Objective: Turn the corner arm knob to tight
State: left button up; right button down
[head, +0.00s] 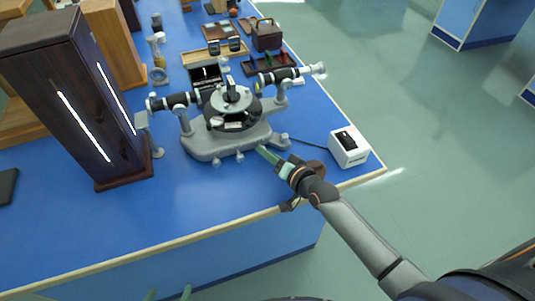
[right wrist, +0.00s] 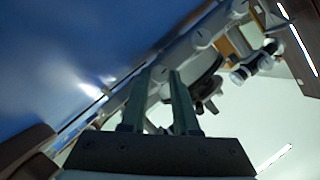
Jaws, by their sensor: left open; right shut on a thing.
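The grey spectrometer (head: 232,110) stands on the blue bench, with a round table on top and a telescope tube on each side. Small knobs stick out along its base, including one at the front (head: 216,163). My right gripper (head: 262,151) reaches the front right of the base, its green fingers close together on a small part there. In the right wrist view the fingers (right wrist: 168,75) point at the grey instrument (right wrist: 205,65). The held part, which looks like a knob, is mostly hidden, and its setting cannot be read. My left gripper (head: 168,294) shows only open green fingertips at the bottom edge.
A white box with a black panel (head: 348,147) stands right of my right gripper, cabled to the instrument. A tall dark lamp cabinet (head: 75,100) stands left. The front left bench (head: 120,220) is clear.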

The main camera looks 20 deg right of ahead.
jog(key=c, duration=0.7)
grip_release()
jog(key=shift+o, duration=0.2)
jog(key=v, duration=1.2)
jog(key=shift+s+r+p, duration=0.1)
jog(key=shift+s+p, duration=0.15)
jog(key=shift+p, duration=0.1)
jog(key=s+f+n+g+h, duration=0.35)
jog(key=s+n+g, duration=0.6)
jog(key=s, duration=0.75)
jog(key=w+a+f+t, duration=0.1)
jog(key=w+f+t, duration=0.1)
jog(key=f, duration=0.3)
jog(key=w+a+f+m+t+y, duration=0.1)
jog(key=w+a+f+t, duration=0.1)
jog(key=f, duration=0.4)
jog(key=shift+a, duration=0.3)
